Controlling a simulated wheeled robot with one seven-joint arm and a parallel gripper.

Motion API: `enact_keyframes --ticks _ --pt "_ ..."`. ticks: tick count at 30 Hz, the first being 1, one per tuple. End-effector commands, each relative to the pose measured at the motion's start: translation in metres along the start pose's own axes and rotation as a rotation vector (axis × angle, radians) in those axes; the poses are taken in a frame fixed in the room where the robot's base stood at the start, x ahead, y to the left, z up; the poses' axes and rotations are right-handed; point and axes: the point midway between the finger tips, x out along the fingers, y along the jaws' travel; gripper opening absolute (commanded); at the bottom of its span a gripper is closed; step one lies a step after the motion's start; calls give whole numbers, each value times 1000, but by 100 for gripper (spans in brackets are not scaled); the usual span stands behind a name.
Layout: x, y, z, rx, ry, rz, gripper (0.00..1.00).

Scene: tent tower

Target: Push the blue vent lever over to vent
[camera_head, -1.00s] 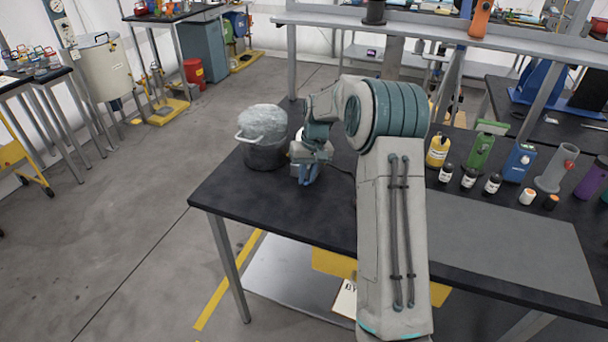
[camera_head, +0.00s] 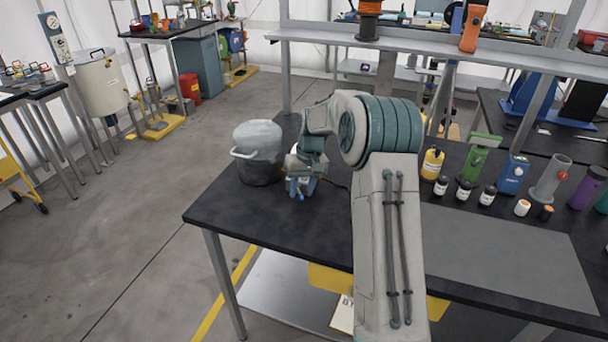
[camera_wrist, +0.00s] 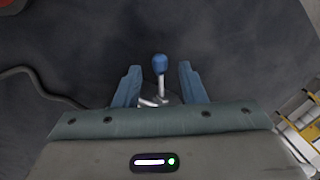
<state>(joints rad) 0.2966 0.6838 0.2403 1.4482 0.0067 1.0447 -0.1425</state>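The blue vent lever's round blue knob (camera_wrist: 159,65) tops a pale metal stalk in the wrist view. Its base is partly hidden behind my gripper's body. My gripper (camera_wrist: 160,84) is open, with one blue finger on each side of the lever. A gap shows between the knob and each finger, so neither appears to touch it. In the head view, my gripper (camera_head: 301,190) is low over the left part of the black table (camera_head: 245,210). The lever cannot be told apart from the blue fingers there.
A large pot (camera_head: 260,170) with a pale bulging top stands just left of my gripper. Several bottles and a green device (camera_head: 475,160) stand to the right on the table. A dark cable (camera_wrist: 38,90) lies left in the wrist view. The table's front left is clear.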

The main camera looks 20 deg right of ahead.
Motion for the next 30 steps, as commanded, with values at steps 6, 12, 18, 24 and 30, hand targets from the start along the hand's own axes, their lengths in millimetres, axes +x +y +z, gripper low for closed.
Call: enact_keyframes --ticks 6,12,18,24,30 --pt "-39 1 -1 1 7 2 37" --pt "-86 1 -2 0 8 2 37" --pt "-120 0 -2 0 6 1 37" --pt "-133 0 -2 0 5 1 37" --pt "-134 0 -1 0 4 1 37"
